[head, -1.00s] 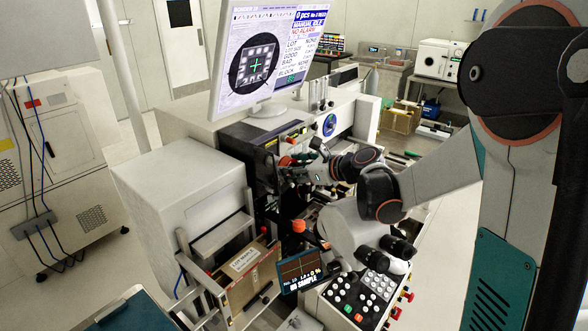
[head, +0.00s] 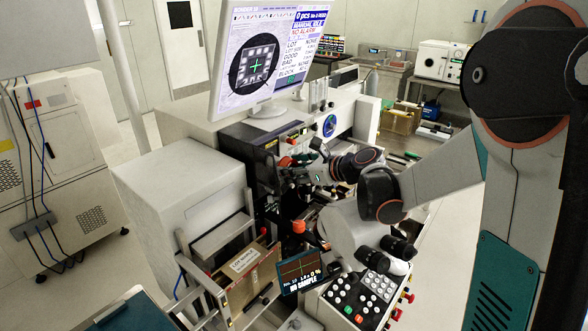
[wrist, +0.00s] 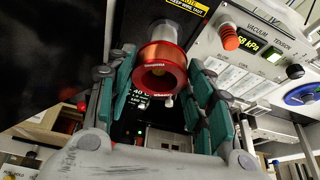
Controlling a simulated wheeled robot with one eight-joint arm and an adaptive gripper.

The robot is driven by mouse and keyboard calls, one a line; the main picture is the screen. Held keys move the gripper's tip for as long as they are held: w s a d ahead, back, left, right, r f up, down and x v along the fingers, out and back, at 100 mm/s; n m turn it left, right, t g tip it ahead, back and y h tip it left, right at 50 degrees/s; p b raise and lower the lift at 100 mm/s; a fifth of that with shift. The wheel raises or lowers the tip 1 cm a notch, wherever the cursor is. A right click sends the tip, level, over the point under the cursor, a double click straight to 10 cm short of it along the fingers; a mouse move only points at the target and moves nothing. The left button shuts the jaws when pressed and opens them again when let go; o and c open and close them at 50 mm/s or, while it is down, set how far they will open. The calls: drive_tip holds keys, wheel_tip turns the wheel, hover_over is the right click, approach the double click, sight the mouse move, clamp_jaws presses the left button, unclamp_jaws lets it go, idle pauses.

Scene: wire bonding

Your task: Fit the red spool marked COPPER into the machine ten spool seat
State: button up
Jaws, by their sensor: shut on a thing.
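The red spool (wrist: 176,51), wound with copper-coloured wire, shows in the wrist view with its red ring-shaped end and dark central hole facing my camera. My gripper (wrist: 163,75) is shut on it, with green-padded fingers on both sides. A pale metal cylinder (wrist: 164,32) stands directly behind the spool, in line with it. I cannot tell whether the spool is around this part or only in front of it. In the head view my gripper (head: 302,174) is at the bonding machine's front, and the spool cannot be made out there.
The machine's panel (wrist: 262,60) with a red knob (wrist: 229,37) is close on the right. A yellow warning label (wrist: 187,6) is above the spool. The monitor (head: 265,60) stands on top of the machine, and the keypad (head: 362,295) is below my arm.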

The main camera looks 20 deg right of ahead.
sight(280, 162)
drive_tip(key=shift+w+a+b, duration=0.25)
drive_tip(key=shift+w+a, duration=0.5)
drive_tip(key=shift+w, duration=0.3)
drive_tip(key=shift+w+a+b, duration=0.2)
drive_tip(key=shift+w+a, duration=0.55)
drive_tip(key=shift+w, duration=0.25)
idle(0.8)
drive_tip(key=o, duration=1.1)
drive_tip(key=shift+d, duration=0.1)
drive_tip(key=shift+c, duration=0.2)
drive_tip(key=shift+s, duration=0.1)
drive_tip(key=v, duration=1.1)
drive_tip(key=shift+s+d+r, duration=0.2)
drive_tip(key=shift+s+d, duration=0.05)
